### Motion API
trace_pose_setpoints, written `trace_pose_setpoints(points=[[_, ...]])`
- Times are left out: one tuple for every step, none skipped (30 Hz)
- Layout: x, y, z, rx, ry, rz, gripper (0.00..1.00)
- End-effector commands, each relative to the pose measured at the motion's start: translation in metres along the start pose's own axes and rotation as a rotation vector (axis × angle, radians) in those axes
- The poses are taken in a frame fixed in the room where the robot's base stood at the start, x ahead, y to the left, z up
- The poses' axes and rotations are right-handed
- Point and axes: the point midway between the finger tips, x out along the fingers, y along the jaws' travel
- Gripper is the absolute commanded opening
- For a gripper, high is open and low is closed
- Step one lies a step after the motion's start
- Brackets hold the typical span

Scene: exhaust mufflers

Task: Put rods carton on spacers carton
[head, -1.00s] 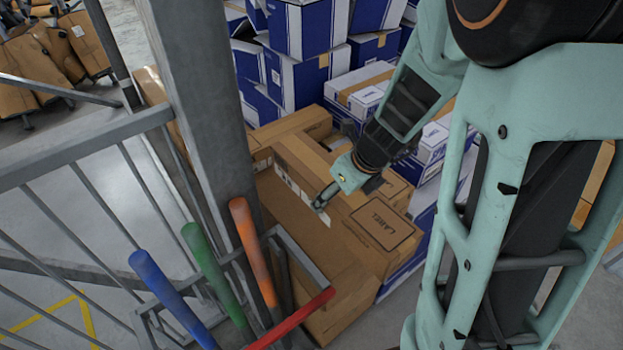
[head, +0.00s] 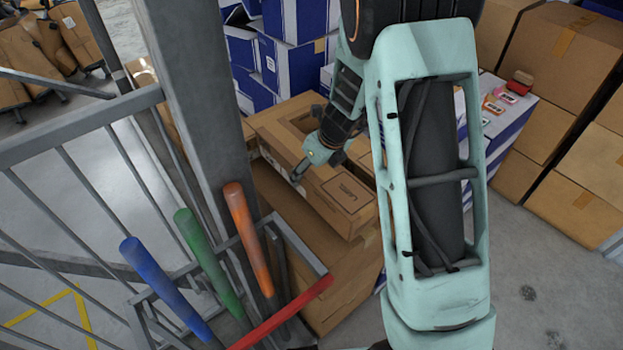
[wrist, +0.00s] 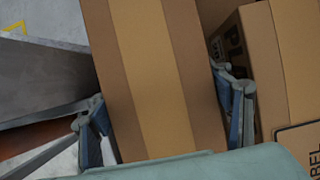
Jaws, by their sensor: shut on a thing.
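My gripper (wrist: 165,115) is shut on a brown carton with a lighter tape strip (wrist: 150,60), which I take to be the rods carton; its name is not readable. In the wrist view one finger lies on each side of it. In the head view my gripper (head: 298,172) is over the brown cartons beyond the railing. A brown carton with a printed label panel (head: 348,190) lies just right of the fingers. In the wrist view a carton with partly hidden lettering (wrist: 290,60) stands right of the held one. I cannot tell which carton is the spacers carton.
A grey post (head: 195,90) and railing (head: 85,135) stand left of the cartons. Blue, green, orange and red bars (head: 248,240) are in front. Blue-and-white boxes (head: 300,30) are stacked behind. Brown cartons (head: 540,70) are stacked at right; open floor lies before them.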

Motion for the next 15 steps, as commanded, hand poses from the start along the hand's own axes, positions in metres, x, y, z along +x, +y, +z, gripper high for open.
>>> trace_pose_setpoints(points=[[0.006,-0.002,0.003,0.0,-0.003,-0.001,0.14],[0.01,-0.002,0.002,0.001,-0.002,-0.001,0.14],[0.017,-0.002,-0.003,0.002,-0.001,0.0,0.14],[0.021,-0.001,-0.004,0.002,-0.001,0.001,0.14],[0.025,-0.001,-0.006,0.003,-0.001,0.001,0.14],[0.03,-0.002,-0.008,0.003,-0.002,-0.001,0.14],[0.032,-0.002,-0.009,0.001,-0.002,-0.001,0.14],[0.034,-0.002,-0.009,0.0,-0.002,-0.001,0.14],[0.034,-0.001,-0.009,0.0,-0.003,0.0,0.14],[0.034,-0.001,-0.009,0.0,-0.003,0.0,0.14],[0.033,-0.001,-0.008,0.0,-0.003,-0.001,0.14],[0.033,-0.001,-0.008,0.0,-0.003,-0.001,0.14],[0.033,-0.001,-0.008,0.0,-0.003,-0.001,0.14],[0.033,-0.001,-0.008,0.0,-0.003,-0.001,0.14],[0.033,-0.001,-0.008,0.0,-0.003,-0.001,0.14]])
